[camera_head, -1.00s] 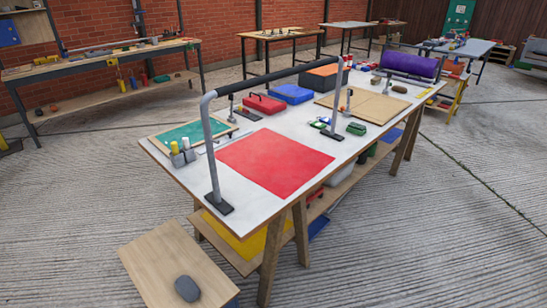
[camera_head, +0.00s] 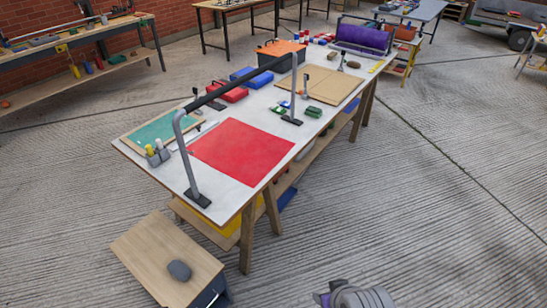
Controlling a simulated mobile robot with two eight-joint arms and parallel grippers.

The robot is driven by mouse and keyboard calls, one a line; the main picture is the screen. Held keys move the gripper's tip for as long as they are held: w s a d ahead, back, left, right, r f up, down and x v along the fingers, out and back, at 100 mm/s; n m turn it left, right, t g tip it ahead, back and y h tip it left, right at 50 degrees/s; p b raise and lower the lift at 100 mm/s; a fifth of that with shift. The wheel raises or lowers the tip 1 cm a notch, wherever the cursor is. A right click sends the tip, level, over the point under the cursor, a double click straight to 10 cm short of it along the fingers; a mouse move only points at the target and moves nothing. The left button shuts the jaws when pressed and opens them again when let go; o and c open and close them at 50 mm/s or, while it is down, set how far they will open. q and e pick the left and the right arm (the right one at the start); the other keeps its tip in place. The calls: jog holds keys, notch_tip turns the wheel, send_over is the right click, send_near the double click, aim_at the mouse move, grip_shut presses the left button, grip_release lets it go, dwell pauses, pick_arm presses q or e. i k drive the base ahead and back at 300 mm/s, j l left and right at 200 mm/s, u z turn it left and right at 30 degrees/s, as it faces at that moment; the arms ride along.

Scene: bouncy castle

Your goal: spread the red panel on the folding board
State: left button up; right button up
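The red panel (camera_head: 242,151) lies flat on the near part of the white table (camera_head: 222,207), under a grey frame with a dark crossbar (camera_head: 220,92). A tan board with a seam across it (camera_head: 322,86) lies flat on the table further back and to the right; it looks like the folding board. The panel and the tan board are apart. A grey and purple part of my own body (camera_head: 357,296) shows at the bottom edge. Neither gripper can be made out in the head view.
Green clamps (camera_head: 313,112) lie between panel and tan board. Red (camera_head: 228,93), blue (camera_head: 252,78) and orange (camera_head: 281,54) boxes stand along the far side. A purple roll (camera_head: 362,39) is at the far end. Concrete floor at right is clear.

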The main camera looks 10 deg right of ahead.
aim_at(328, 87)
jog(key=i+l+u, duration=0.1)
jog(key=u, duration=0.25)
jog(key=l+u, duration=0.3)
jog(key=i+l+u, duration=0.1)
jog(key=u, duration=0.25)
jog(key=i+l+u, duration=0.2)
jog(key=l, duration=0.35)
jog(key=l+u, duration=0.25)
jog(key=l, duration=0.25)
jog(key=l+u, duration=0.1)
jog(key=l, duration=1.9)
jog(key=k, duration=0.05)
